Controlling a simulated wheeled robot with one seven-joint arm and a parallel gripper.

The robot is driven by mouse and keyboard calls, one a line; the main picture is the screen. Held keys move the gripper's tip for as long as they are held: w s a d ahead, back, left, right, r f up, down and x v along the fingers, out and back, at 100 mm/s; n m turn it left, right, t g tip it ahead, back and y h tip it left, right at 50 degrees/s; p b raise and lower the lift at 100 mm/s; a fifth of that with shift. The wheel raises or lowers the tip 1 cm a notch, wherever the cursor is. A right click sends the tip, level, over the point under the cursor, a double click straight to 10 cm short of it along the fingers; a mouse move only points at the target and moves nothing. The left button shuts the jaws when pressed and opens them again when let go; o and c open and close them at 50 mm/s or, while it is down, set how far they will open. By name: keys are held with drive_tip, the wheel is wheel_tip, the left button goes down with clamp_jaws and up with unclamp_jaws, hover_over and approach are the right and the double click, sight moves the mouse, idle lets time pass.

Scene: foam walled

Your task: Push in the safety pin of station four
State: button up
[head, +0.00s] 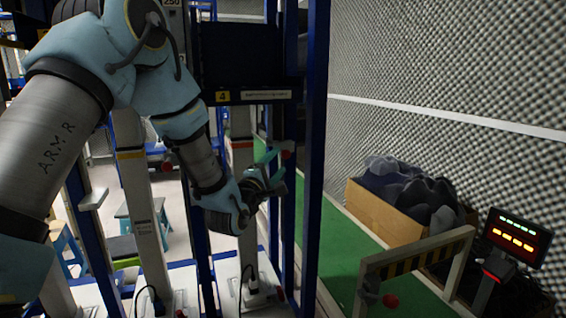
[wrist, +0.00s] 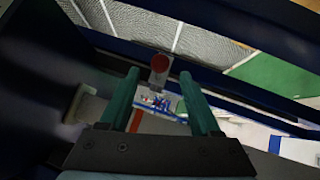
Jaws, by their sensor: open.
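Station four shows a yellow "4" label (head: 222,96) on its dark panel in the head view. Just below, a small red knob (head: 286,154), which looks like the safety pin's head, sits by the blue post. In the wrist view the round red knob (wrist: 160,63) is ahead of my fingertips, roughly centred between them. My gripper (head: 271,160) is open, with its two teal fingers (wrist: 161,78) apart and nothing between them. Whether a finger touches the knob I cannot tell.
Blue upright posts (head: 315,150) stand close beside my gripper. At right are a box of dark foam pieces (head: 388,209), a striped barrier (head: 415,256) with a red knob, and a lit display (head: 517,234). Green floor (head: 345,255) lies open behind the post.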

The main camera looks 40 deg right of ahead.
drive_tip(key=b+v, duration=0.1)
drive_tip(key=v, duration=0.3)
drive_tip(key=shift+s+a, duration=0.15)
drive_tip(key=shift+a, duration=0.2)
drive_tip(key=shift+f, duration=0.1)
